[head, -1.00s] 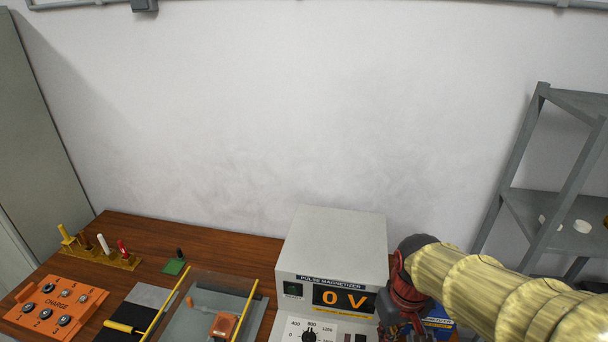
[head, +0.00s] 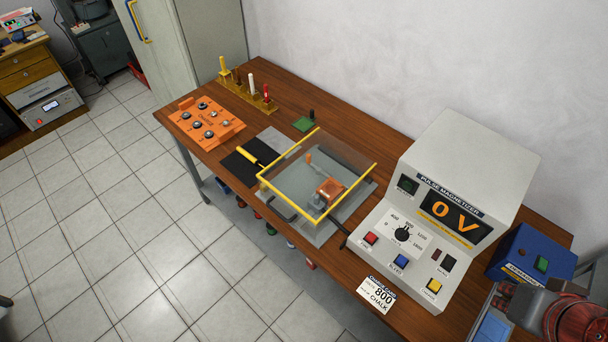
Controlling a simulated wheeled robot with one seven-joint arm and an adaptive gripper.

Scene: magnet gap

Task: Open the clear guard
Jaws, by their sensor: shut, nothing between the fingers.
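The clear guard (head: 330,150) is a see-through cover with yellow edges. It sits down over a grey plate on the wooden bench, left of the pulse magnetizer (head: 460,180). Through it I see an orange block (head: 328,190) and a small orange-handled part (head: 312,160). My gripper (head: 506,298) is at the bottom right corner, partly cut off by the frame edge. It is shut and empty, well right of the guard and apart from it, in front of the blue box.
The magnetizer reads 0 V and stands between guard and gripper. A blue box (head: 530,252) is right of it. A card reading 800 (head: 377,295) lies at the front edge. An orange charge panel (head: 206,124), a tool rack (head: 248,94) and a black pad (head: 240,163) are farther left.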

